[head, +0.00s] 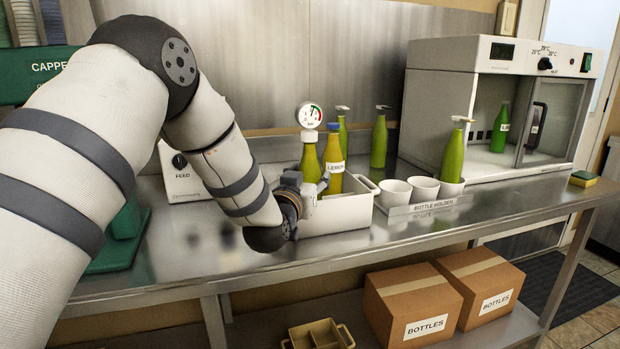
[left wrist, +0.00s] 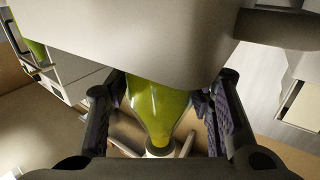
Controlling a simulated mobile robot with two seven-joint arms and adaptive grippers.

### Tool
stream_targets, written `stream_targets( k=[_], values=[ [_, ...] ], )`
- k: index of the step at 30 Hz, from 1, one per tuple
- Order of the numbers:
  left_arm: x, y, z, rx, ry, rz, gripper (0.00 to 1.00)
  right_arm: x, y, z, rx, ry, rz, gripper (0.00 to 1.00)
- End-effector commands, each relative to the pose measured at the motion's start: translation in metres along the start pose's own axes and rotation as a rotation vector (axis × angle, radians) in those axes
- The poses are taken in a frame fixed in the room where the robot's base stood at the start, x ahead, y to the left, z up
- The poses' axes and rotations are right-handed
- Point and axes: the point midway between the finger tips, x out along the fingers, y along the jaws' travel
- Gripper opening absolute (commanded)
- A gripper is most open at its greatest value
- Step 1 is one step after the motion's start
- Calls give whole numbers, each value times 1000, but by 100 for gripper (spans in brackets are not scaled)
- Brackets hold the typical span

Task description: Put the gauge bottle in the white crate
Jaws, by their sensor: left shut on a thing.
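The gauge bottle (head: 309,160) is yellow-green, with a round white dial on top, and looks upright. My left gripper (head: 317,187) is at its lower part, at the left end of the white crate (head: 342,214). In the left wrist view, the gripper's dark fingers (left wrist: 160,108) are shut on a green bottle body (left wrist: 158,100), which fits the gauge bottle. Its base is hidden behind the gripper and crate wall, so I cannot tell whether it touches the crate floor. My right gripper is not in view.
White cups (head: 395,192) in a bottle holder (head: 428,205) stand to the right, one bearing a green bottle (head: 453,155). A white cabinet (head: 440,100) is at right. The front steel counter is clear.

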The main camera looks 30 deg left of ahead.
Motion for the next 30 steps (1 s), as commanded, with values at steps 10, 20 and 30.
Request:
stream_targets(
  k=[10,20,30],
  values=[
    [0,0,1,0,2,0,68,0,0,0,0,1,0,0],
    [-19,0,-5,-1,4,1,68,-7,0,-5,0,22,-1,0],
    [-100,0,-5,-1,5,1,68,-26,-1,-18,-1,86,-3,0]
  ],
)
